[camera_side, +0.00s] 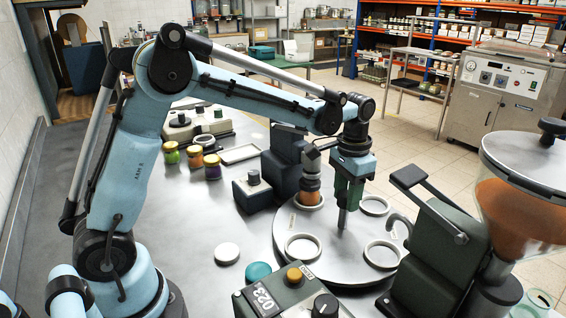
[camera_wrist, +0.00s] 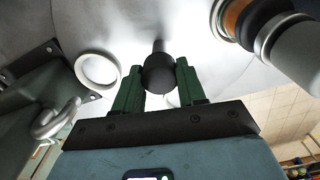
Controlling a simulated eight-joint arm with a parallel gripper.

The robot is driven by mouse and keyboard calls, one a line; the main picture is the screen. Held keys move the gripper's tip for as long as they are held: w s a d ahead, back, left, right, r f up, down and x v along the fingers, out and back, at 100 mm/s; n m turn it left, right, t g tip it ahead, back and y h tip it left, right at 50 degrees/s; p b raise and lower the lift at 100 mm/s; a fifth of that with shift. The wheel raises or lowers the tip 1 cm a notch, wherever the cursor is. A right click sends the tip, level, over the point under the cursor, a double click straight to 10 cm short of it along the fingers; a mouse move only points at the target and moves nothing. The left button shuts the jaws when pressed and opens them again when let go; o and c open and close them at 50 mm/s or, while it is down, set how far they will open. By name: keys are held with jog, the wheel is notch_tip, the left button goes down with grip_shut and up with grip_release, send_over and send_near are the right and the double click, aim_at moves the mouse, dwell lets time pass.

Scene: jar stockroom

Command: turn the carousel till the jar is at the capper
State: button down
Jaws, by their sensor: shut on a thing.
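The carousel (camera_side: 338,272) is a round grey plate with several pale ring seats, some of them empty. A jar with orange contents (camera_side: 309,191) stands upright in the far-left seat. The capper's head (camera_side: 312,158) is right above it in the side view; I cannot tell how exactly they line up. In the wrist view the jar (camera_wrist: 236,14) shows in part, beside the capper's head (camera_wrist: 296,42). My gripper (camera_side: 347,203) is over the carousel's middle. In the wrist view its green fingers (camera_wrist: 158,88) are shut on a black knob (camera_wrist: 159,73) topping a grey post.
A filler with an orange-filled hopper (camera_side: 520,215) stands at the right, its curved spout near the plate. A control box (camera_side: 290,296) is in front. A white disc (camera_side: 227,252) and a teal lid (camera_side: 258,271) lie left of the carousel. Small jars (camera_side: 196,158) stand farther back.

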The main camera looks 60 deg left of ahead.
jog(key=shift+w, duration=0.1)
dwell(0.5)
jog(key=c, duration=0.7)
grip_release()
jog(key=shift+o, duration=0.2)
notch_tip(320, 180, up, 12)
jog(key=s+a+f+n+t, duration=0.1)
jog(key=s+f+t, duration=0.2)
jog(key=s, duration=0.5)
jog(key=s+a+f+n+t, duration=0.1)
jog(key=s+f+t, duration=0.3)
jog(key=s, duration=0.4)
jog(key=shift+s+f, duration=0.25)
jog(key=shift+f, duration=0.1)
